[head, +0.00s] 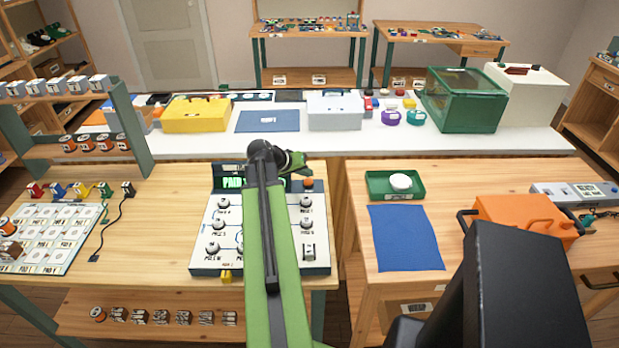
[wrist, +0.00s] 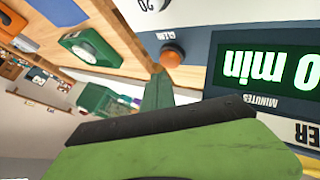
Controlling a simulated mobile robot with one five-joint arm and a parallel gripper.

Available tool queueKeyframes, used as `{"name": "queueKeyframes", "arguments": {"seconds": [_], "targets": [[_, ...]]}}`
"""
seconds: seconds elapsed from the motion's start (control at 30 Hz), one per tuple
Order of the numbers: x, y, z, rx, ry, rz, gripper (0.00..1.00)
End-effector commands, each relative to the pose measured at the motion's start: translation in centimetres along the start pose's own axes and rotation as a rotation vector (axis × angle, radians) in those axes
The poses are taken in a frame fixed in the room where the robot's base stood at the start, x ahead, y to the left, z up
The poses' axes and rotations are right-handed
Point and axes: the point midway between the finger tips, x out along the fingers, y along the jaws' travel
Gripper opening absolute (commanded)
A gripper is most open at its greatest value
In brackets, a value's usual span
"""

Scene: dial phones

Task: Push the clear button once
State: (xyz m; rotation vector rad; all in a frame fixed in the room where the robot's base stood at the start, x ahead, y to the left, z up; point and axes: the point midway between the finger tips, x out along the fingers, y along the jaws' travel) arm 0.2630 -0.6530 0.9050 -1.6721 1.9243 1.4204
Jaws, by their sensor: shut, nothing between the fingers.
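The clear button is an orange round button (head: 308,184) at the top right of the white dial panel (head: 202,258), just right of its lit green display (head: 232,183). In the wrist view, which is turned upside down, the orange button (wrist: 172,55) sits beside a label that seems to read CLEAR. The display (wrist: 268,66) there shows "0 min". My gripper (head: 298,163) is shut and empty, just behind and above the button in the head view. In the wrist view its green fingertip (wrist: 158,80) appears close to the button, with a small gap in the picture. My arm hides the panel's middle.
Several dial knobs (head: 223,203) stand on the panel. A green tray (head: 376,188) with a white round item, a blue mat (head: 405,238) and an orange case (head: 520,215) are on the right table. A pad board (head: 50,238) lies at left. Bare wood lies left of the panel.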

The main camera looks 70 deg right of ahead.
Motion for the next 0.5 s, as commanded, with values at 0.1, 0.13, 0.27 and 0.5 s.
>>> {"name": "queueKeyframes", "arguments": {"seconds": [0.1,0.13,0.27,0.5], "targets": [[-1.1,0.8,-0.8,0.0,0.0,0.0,0.0],[-1.4,1.0,-1.0,0.0,0.0,0.0,0.0],[-2.5,1.8,-1.8,0.0,0.0,0.0,0.0],[-4.2,3.1,-3.1,0.0,0.0,0.0,0.0]]}}
